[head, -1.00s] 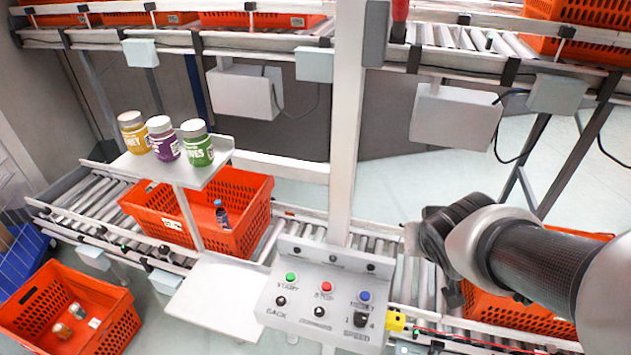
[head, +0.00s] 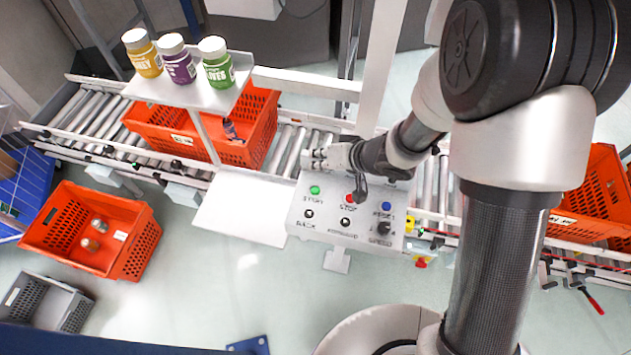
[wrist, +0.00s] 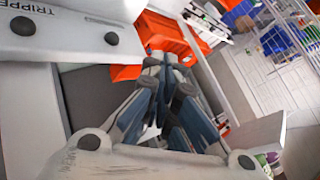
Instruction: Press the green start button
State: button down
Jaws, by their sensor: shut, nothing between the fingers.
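The green start button (head: 314,190) is at the upper left of the grey control panel (head: 297,222), above the label START. It stands clear in the head view, and I cannot make it out in the wrist view. My gripper (head: 310,160) is shut and empty. It points left and appears just above the panel's back edge in the picture, apart from the button; its height above the panel is hard to judge. In the wrist view the closed fingers (wrist: 172,60) point toward an orange tote.
Black knobs sit below. A white shelf (head: 240,208) adjoins the panel's left. An orange tote (head: 262,130) stands on the conveyor behind.

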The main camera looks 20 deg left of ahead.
jog(key=shift+f, duration=0.1)
jog(key=b, duration=0.8)
send_over(318, 188)
notch_tip(318, 188, down, 8)
jog(key=shift+r, duration=0.15)
jog(key=shift+f+b, duration=0.35)
jog(key=shift+f, duration=0.1)
dwell(0.7)
jog(key=shift+f, duration=0.4)
